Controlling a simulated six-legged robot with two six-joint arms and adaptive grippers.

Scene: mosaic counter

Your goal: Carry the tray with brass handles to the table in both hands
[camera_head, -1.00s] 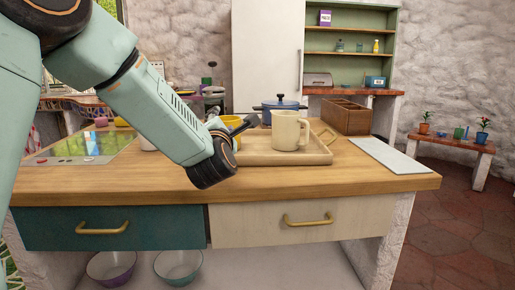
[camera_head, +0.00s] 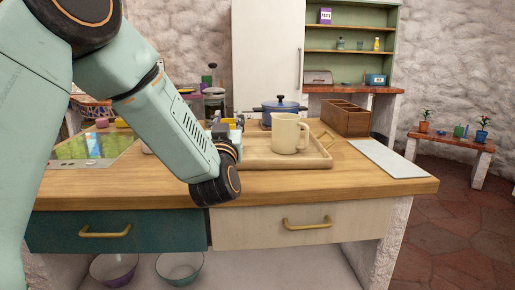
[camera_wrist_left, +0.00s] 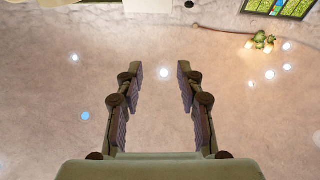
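The wooden tray (camera_head: 270,160) lies on the counter in the head view, with a brass handle (camera_head: 327,139) showing at its right end. Its left end is hidden behind my left arm. A cream mug (camera_head: 285,134) stands upright on it. My left gripper (camera_head: 228,125) is by the tray's left end, partly hidden by its own wrist; I cannot tell whether it touches the tray. In the left wrist view the fingers (camera_wrist_left: 160,72) stand apart with nothing between them, facing wall or ceiling. My right gripper is not in view.
A blue pot (camera_head: 280,108) and a wooden divided box (camera_head: 345,117) stand behind the tray. A pale flat board (camera_head: 388,158) lies to its right. A low brick table (camera_head: 452,142) with small plants stands at the far right, across open floor (camera_head: 450,220).

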